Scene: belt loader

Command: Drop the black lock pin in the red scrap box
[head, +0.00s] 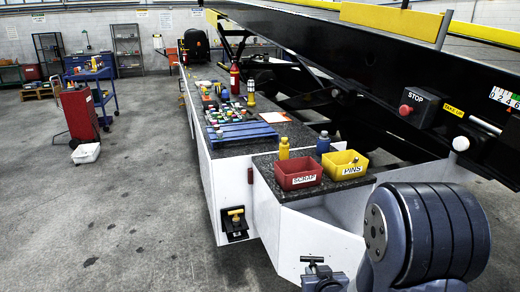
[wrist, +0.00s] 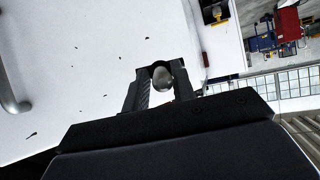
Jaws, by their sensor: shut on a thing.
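The red scrap box (head: 298,184), labelled SCRAP, stands on the dark speckled shelf at the centre right of the head view; its visible inside looks empty. My gripper (head: 318,268) is low in the head view, in front of and below that shelf. It is shut on the black lock pin (head: 312,259), whose dark T-shaped top shows at the jaws. In the wrist view my gripper (wrist: 162,80) has a rounded greyish end of the pin (wrist: 162,79) between its fingers; the rest of the pin is hidden. The scrap box is not seen in the wrist view.
A yellow PINS box (head: 346,171) stands right beside the scrap box. A yellow bottle (head: 284,149) and a blue bottle (head: 323,144) stand behind them. A yellow-handled pin (head: 236,213) sits in a black bracket on the white side panel. Open floor lies left.

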